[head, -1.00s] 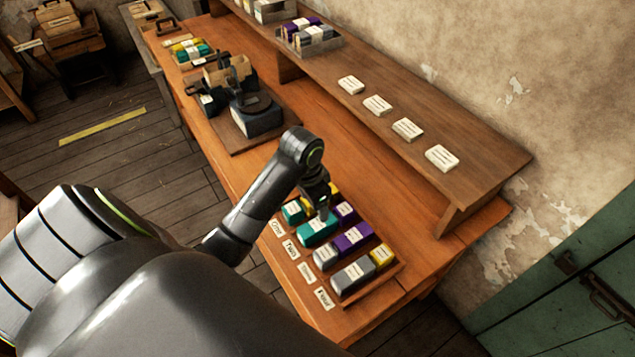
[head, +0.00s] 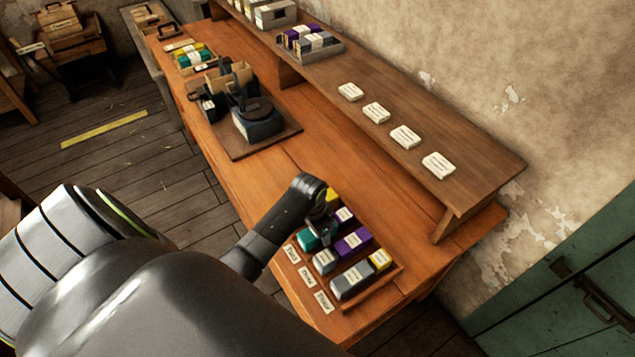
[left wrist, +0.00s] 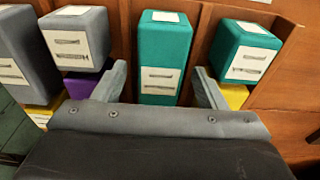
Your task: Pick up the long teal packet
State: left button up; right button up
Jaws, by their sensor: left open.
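The long teal packet (left wrist: 166,55) stands in the middle of the left wrist view, with a white label on its side and one on its end. My left gripper (left wrist: 160,76) is open, with one finger on each side of this packet; I cannot tell whether either touches it. A shorter teal packet (left wrist: 245,50) is to its right. In the head view, my left gripper (head: 325,228) is over the packet tray and hides most of the long teal packet (head: 306,239). My right gripper is not in view.
The tray (head: 396,272) also holds grey (head: 353,281), purple (head: 354,241) and yellow (head: 379,260) packets close by. A press (head: 255,118) stands farther back on the bench. A raised shelf (head: 480,165) with several white cards runs along the wall.

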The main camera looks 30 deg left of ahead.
pick_arm(q)
jog(key=shift+f, duration=0.35)
jog(key=c, duration=1.2)
jog(key=shift+r, duration=0.15)
